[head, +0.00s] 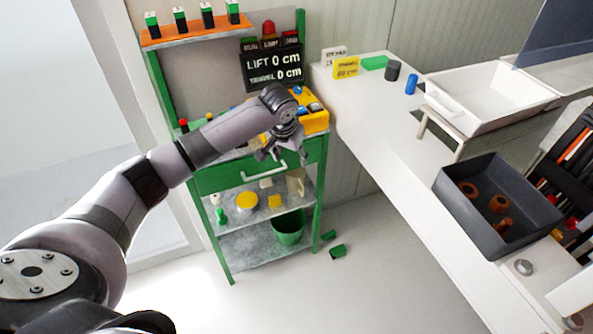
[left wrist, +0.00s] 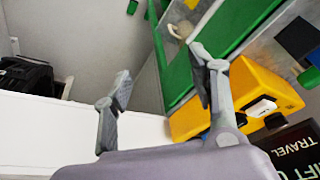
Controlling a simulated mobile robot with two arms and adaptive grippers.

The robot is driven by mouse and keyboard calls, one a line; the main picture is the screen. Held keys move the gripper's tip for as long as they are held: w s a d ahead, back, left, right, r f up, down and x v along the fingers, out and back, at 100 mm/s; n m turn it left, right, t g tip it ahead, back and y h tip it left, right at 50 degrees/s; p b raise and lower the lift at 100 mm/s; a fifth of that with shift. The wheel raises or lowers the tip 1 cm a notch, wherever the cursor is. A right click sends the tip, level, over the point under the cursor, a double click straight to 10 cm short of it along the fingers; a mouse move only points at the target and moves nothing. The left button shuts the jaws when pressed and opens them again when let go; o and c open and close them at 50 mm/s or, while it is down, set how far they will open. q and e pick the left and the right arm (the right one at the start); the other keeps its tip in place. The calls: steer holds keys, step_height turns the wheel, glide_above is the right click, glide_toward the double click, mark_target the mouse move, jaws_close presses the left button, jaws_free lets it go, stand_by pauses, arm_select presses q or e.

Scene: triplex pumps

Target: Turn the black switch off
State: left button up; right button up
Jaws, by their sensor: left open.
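The yellow box (head: 318,122) stands on the green cart's top. A small dark piece that may be the black switch (head: 314,107) shows on it; its on or off position is too small to tell. In the left wrist view the yellow box (left wrist: 262,80) carries a white rocker (left wrist: 262,107) and a black piece (left wrist: 275,121) beside it. My left gripper (head: 278,156) is open and empty in front of the cart, just left of the box. In its wrist view the left gripper (left wrist: 162,82) has one finger overlapping the box; contact cannot be told. My right gripper is not in view.
The green cart (head: 215,180) has a drawer handle (head: 265,172) below my gripper. A black display (head: 272,65) stands behind. A white counter (head: 400,165) runs to the right, with a dark bin (head: 455,185) and white tray (head: 455,118). The floor in front is mostly clear.

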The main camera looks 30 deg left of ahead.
arm_select(q)
steer(key=shift+s+d+f+m, duration=0.2)
steer(key=shift+s+d+f, duration=0.3)
steer(key=shift+d, duration=0.15)
steer(key=shift+s+d+f+m, duration=0.2)
steer(key=shift+s+d+f, duration=0.25)
steer(key=shift+d, duration=0.2)
